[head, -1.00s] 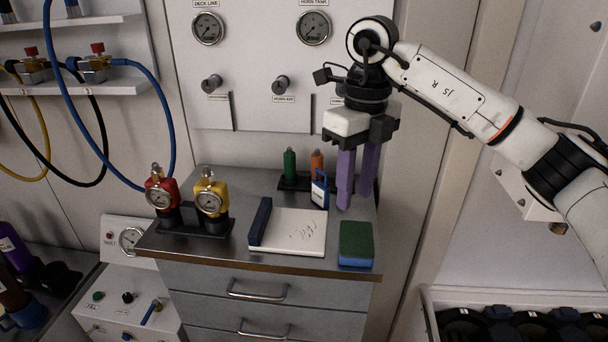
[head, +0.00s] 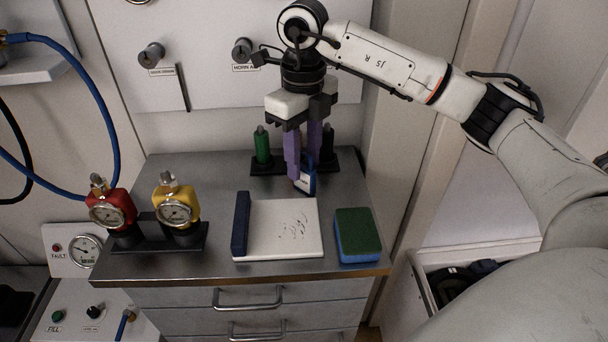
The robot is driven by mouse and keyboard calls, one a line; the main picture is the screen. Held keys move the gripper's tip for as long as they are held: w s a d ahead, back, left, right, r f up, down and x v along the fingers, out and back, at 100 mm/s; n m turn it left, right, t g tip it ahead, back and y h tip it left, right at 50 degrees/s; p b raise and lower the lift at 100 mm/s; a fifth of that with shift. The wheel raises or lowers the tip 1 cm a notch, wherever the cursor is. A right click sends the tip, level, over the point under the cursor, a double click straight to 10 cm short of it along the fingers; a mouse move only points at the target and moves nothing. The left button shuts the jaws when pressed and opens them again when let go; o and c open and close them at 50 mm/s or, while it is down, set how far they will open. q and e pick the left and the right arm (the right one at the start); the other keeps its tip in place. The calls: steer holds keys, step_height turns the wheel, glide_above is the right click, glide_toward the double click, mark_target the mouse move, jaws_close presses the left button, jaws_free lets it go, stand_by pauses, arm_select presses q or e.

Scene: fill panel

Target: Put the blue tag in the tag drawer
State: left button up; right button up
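The blue tag (head: 308,184), with a white face, stands upright on the steel counter at the front of the marker rack. My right gripper (head: 304,173) reaches down at the tag, its two purple fingers pointing downward. The fingers are apart, and the left one partly covers the tag. I cannot tell whether either finger touches it. Two closed drawers with bar handles show under the counter, an upper one (head: 190,297) and a lower one (head: 190,324). No label shows which is the tag drawer. My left gripper is not in view.
A white pad with a dark blue spine (head: 285,240) and a green-blue sponge (head: 358,235) lie at the counter's front. Red (head: 110,210) and yellow (head: 176,208) gauge regulators stand at left. A green marker (head: 262,147) stands in the rack. An open bin is at lower right.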

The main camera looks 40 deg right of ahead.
mark_target(304, 166)
step_height(304, 166, down, 4)
steer(key=shift+d+r, duration=0.1)
steer(key=shift+r, duration=0.1)
jaws_close()
steer(key=shift+r, duration=0.2)
